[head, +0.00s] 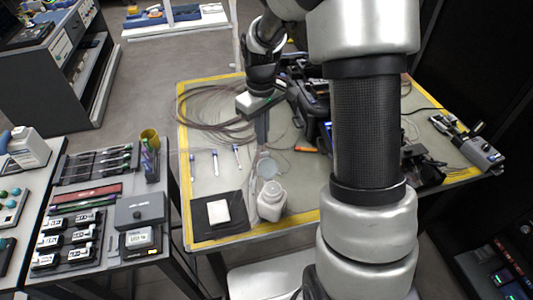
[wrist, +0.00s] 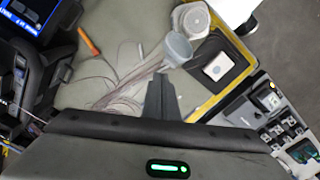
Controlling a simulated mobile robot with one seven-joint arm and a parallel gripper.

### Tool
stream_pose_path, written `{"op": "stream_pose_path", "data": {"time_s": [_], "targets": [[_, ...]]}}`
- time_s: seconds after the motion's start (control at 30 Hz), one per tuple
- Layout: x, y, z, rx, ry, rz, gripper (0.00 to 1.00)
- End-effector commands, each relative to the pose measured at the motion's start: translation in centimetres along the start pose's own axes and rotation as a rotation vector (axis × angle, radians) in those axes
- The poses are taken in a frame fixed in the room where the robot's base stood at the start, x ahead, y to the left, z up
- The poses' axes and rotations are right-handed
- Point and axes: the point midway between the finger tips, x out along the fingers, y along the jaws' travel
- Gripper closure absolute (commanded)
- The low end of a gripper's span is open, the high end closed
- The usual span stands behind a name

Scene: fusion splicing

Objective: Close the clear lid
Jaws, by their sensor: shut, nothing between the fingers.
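A white bottle (head: 271,204) stands near the front of the yellow-edged table, and its round top shows in the wrist view (wrist: 193,19). A clear, greyish round lid (head: 267,168) is beside the bottle's top, on its far side, standing open and off the mouth. The lid also shows in the wrist view (wrist: 178,47), just beyond my fingertips. My gripper (head: 262,140) points down over the table, behind the lid and apart from it. Its fingers are together and empty in the wrist view (wrist: 160,80). Whether a hinge joins lid and bottle is too small to tell.
A black mat with a white pad (head: 218,212) lies left of the bottle. Coiled thin cables (head: 205,110) lie at the back left. An orange-handled tool (head: 305,150) and dark equipment are to the right. A tool-covered side table (head: 100,262) stands left.

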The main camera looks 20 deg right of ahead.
Motion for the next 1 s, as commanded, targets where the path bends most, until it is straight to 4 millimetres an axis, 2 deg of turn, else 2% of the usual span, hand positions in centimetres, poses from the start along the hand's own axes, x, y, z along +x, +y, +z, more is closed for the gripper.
{"op": "stream_pose_path", "data": {"time_s": [0.53, 1.0], "targets": [[0.1, 0.0, 0.0, 0.000, 0.000, 0.000, 1.00], [1.9, 0.0, 0.0, 0.000, -0.001, -0.001, 1.00]]}}
